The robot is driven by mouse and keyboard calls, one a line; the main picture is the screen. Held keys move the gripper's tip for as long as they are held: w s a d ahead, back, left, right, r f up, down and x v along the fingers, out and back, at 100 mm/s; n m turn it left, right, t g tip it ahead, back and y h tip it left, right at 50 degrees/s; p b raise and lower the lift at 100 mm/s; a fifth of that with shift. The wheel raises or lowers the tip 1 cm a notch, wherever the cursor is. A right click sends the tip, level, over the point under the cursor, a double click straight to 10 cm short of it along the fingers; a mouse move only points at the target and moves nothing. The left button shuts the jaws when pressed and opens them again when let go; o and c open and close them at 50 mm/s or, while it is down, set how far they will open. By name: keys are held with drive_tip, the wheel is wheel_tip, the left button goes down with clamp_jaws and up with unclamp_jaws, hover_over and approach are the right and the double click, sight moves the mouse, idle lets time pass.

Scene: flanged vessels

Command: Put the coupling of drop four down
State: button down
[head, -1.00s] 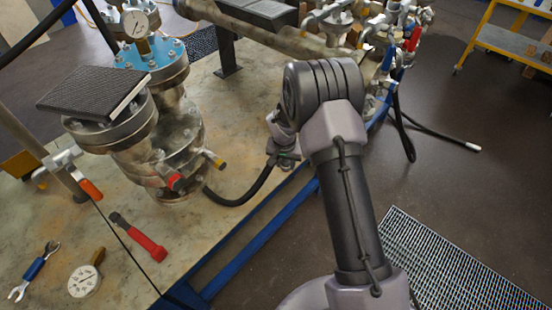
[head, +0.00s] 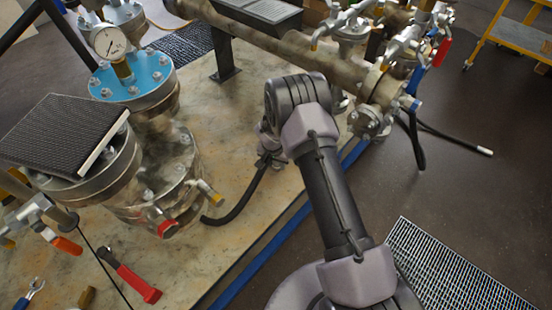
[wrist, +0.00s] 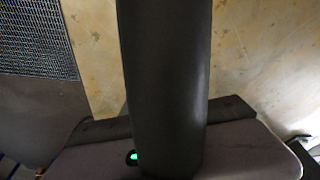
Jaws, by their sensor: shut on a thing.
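My gripper (head: 268,158) is above the bench top, just left of my arm's bent joint, and small in the head view. It is shut on a black hose (head: 248,196), which curves down and left to an end near the red-capped vessel. In the wrist view the hose (wrist: 165,80) is a thick dark cylinder running down the middle across the gripper body (wrist: 85,150). It hides the fingertips. I cannot make out the coupling of drop four as a separate part; whether the hose touches the bench is unclear.
The flanged vessel (head: 160,180) stands left of the hose, with a black grating-topped block (head: 62,135) on it. A horizontal pipe (head: 300,50) with valves runs behind. A red-handled tool (head: 130,275) lies at the front. Bare bench top (head: 225,130) lies between vessel and gripper.

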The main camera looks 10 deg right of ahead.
drive_tip(key=shift+w+f, duration=0.1)
drive_tip(key=shift+f, duration=0.15)
drive_tip(key=shift+f, duration=0.1)
drive_tip(key=c, duration=1)
unclamp_jaws()
drive_tip(key=shift+o, duration=0.2)
